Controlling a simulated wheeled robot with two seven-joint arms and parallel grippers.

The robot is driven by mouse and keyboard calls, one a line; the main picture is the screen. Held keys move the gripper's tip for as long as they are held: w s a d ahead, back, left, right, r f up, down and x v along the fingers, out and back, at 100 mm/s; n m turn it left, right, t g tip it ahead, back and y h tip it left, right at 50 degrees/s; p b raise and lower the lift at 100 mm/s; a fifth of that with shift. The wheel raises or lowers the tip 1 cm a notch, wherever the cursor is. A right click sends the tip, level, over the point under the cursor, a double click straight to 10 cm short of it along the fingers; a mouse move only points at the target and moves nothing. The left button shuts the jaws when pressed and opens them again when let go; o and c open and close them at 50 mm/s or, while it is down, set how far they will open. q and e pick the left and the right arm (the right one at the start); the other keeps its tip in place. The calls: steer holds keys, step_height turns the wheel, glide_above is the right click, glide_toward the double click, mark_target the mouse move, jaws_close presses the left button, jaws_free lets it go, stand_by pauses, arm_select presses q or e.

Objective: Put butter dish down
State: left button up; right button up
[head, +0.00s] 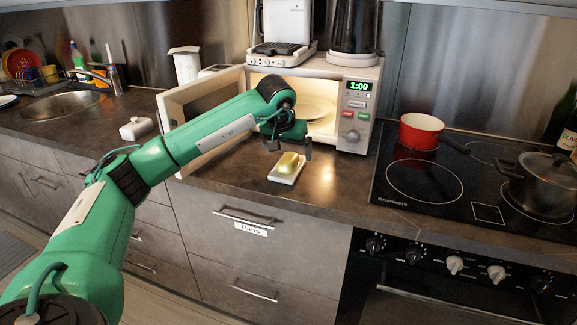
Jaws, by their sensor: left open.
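The butter dish (284,179) is a small white tray with a yellow block of butter (288,162) on it. It rests on the dark counter in front of the open microwave. A white lid-like piece (136,128) sits on the counter to the left, near the sink. My left gripper (290,151) is open, with its fingers pointing down just above and behind the butter. It looks empty; I cannot tell whether a fingertip touches the butter. My right gripper is out of view.
The microwave (361,95) has its door (172,112) swung open to the left, close beside my left arm. The stove with a red pot (420,132) and a grey pot (540,187) is on the right. The counter (335,180) right of the dish is clear.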

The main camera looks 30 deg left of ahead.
mark_target(288, 157)
arm_select(q)
steer(key=x, duration=0.4)
steer(key=shift+a+f, duration=0.2)
steer(key=c, duration=1.4)
steer(key=shift+r, duration=0.15)
